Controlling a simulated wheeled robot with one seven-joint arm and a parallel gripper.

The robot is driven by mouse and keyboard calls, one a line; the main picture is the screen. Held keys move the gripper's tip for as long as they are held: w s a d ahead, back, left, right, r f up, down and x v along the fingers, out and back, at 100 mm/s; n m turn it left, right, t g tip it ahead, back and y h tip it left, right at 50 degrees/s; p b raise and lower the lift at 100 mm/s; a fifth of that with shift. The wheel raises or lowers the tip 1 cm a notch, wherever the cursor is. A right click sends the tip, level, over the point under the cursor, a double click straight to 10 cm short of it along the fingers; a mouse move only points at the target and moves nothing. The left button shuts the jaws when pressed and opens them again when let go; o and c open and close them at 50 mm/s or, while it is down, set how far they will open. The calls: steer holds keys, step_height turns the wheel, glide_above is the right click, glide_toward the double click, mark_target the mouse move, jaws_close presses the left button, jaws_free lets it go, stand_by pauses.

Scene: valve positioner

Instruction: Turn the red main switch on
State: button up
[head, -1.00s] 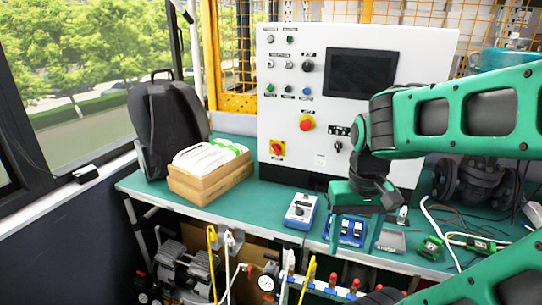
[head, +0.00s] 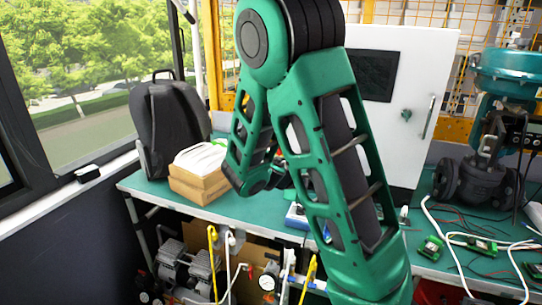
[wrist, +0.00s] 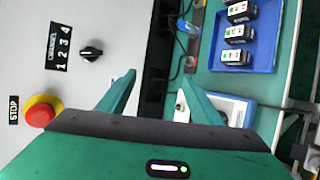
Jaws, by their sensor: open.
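The red main switch, a red knob on a yellow plate low on the left of the white control cabinet (head: 425,70), is hidden behind my arm in the head view now. It does not show in the wrist view. My gripper (wrist: 160,76) is open and empty, its two green fingers apart in front of the cabinet's lower part. The red STOP button (wrist: 41,112) on its yellow ring lies left of the fingers in the wrist view. A black rotary selector (wrist: 91,51) marked 1 to 4 sits just above the left finger.
The green bench (head: 150,190) carries cardboard boxes (head: 200,185) and a black backpack (head: 170,125) at left, and a valve assembly (head: 482,165) with loose wires at right. A blue tray (wrist: 243,60) with black modules lies beside the cabinet in the wrist view.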

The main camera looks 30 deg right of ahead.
steer(key=w+a+r+n+t+h, duration=0.2)
steer(key=w+a+r+n+t, duration=0.1)
steer(key=w+a+n+t, duration=0.8)
steer(key=w+d+g, duration=0.2)
steer(key=w+d, duration=0.5)
steer(key=w, duration=0.2)
steer(key=shift+w+d, duration=0.2)
steer(key=shift+w, duration=0.15)
steer(key=shift+f, duration=0.1)
steer(key=shift+c, duration=0.3)
